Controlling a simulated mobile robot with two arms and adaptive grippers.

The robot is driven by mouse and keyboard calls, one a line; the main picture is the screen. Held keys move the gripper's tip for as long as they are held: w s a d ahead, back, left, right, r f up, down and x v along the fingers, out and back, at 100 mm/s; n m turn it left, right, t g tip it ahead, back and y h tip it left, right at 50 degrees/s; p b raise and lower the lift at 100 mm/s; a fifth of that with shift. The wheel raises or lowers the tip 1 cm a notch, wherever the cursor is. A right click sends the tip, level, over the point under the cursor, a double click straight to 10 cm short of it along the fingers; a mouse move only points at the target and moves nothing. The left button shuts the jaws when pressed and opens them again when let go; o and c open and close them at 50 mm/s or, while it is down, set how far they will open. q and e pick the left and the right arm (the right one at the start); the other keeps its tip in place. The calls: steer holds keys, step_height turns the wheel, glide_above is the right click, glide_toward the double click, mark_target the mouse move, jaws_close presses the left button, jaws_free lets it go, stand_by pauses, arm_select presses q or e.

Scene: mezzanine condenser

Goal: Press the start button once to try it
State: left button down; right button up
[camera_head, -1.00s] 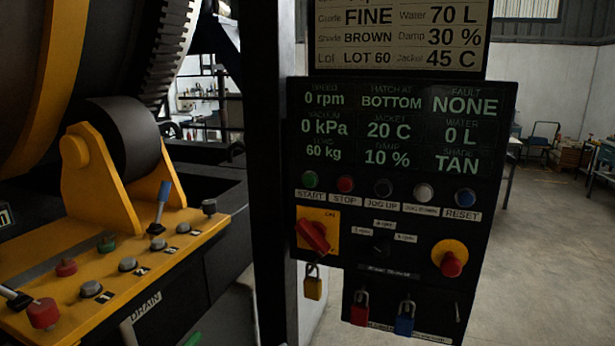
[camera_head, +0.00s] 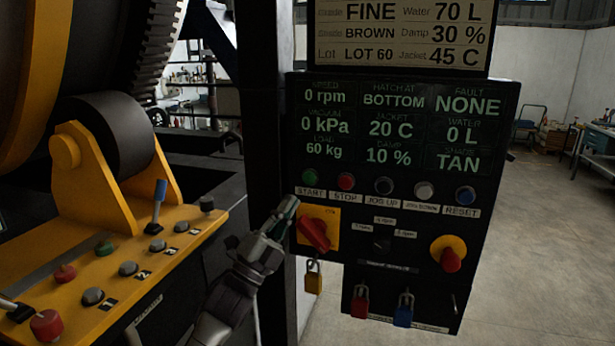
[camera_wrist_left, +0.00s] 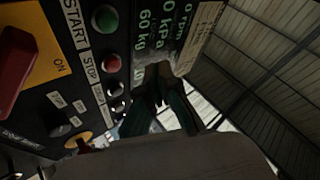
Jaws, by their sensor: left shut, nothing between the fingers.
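The green start button (camera_head: 309,177) sits at the left end of a row of buttons on the black control panel (camera_head: 300,240), with the START label below it. In the left wrist view the green button (camera_wrist_left: 104,18) shows near the top, beside its START label. My left gripper (camera_head: 291,203) is shut and empty, just below and left of the start button, near the panel's left edge. Its fingers also show in the left wrist view (camera_wrist_left: 172,108). They look apart from the button. My right gripper is in neither view.
Beside the start button is a red stop button (camera_head: 346,182). A red rotary switch (camera_head: 314,233) on a yellow plate is close to my left gripper. A mushroom button (camera_head: 450,259) and hanging padlocks (camera_head: 404,310) are lower. A yellow console (camera_head: 75,270) stands left.

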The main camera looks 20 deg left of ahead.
mark_target(309, 178)
arm_select(q)
steer(key=shift+s+d+r, duration=0.1)
steer(key=shift+r, duration=0.1)
steer(key=shift+w+d+b, duration=0.15)
steer(key=shift+w+b, duration=1.8)
steer(key=shift+w, duration=2.5)
steer(key=shift+w+f+b, duration=0.1)
steer(key=shift+w+b, duration=0.2)
steer(key=shift+b, duration=0.15)
steer(key=shift+w, duration=0.15)
